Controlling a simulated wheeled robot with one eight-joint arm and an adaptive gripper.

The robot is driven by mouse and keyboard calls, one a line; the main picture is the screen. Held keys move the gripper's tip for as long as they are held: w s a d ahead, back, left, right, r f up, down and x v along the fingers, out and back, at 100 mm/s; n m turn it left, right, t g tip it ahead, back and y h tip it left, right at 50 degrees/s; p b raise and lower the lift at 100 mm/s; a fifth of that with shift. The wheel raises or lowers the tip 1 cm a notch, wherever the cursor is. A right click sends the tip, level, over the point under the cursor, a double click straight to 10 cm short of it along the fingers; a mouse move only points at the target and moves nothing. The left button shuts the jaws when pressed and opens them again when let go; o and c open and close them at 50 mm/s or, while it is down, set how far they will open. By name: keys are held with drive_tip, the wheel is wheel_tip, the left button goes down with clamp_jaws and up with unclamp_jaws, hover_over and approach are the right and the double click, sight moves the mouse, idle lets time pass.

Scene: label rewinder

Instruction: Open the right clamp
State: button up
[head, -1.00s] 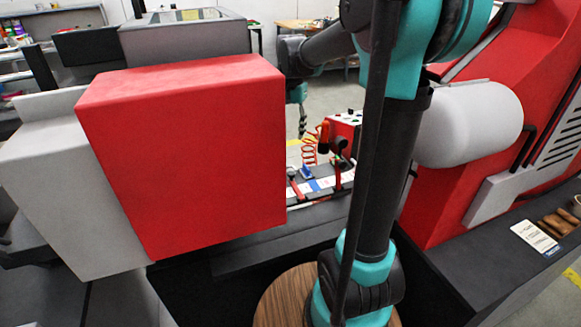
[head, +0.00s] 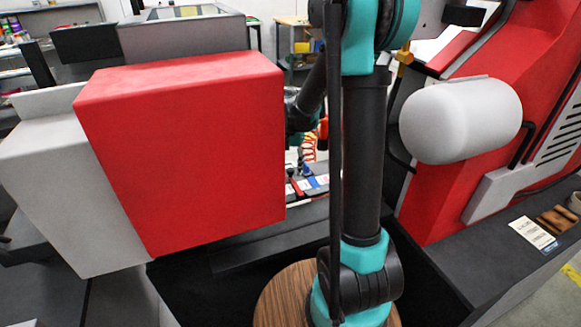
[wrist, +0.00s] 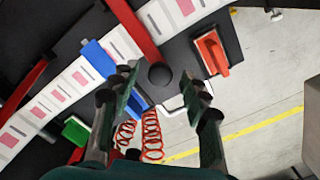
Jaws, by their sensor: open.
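In the wrist view, a red clamp lever (wrist: 133,28) crosses the label strip (wrist: 60,92) and ends in a black ball knob (wrist: 160,75). A second red clamp lever (wrist: 24,84) crosses the strip farther left. I cannot tell for sure which of the two is the right clamp. My gripper (wrist: 160,92) is open and empty, with the knob showing between its fingertips. Contact or depth gap cannot be told. In the head view, a small red lever (head: 295,186) and part of the strip show; my arm and the red housing hide my gripper.
In the wrist view, a blue block (wrist: 98,58) lies on the strip. A green piece (wrist: 75,130) is at lower left. In the head view, the red housing (head: 185,155) stands beside my arm.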

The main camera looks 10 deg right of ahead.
drive_tip(key=shift+f, duration=0.15)
drive_tip(key=shift+c, duration=0.3)
clamp_jaws()
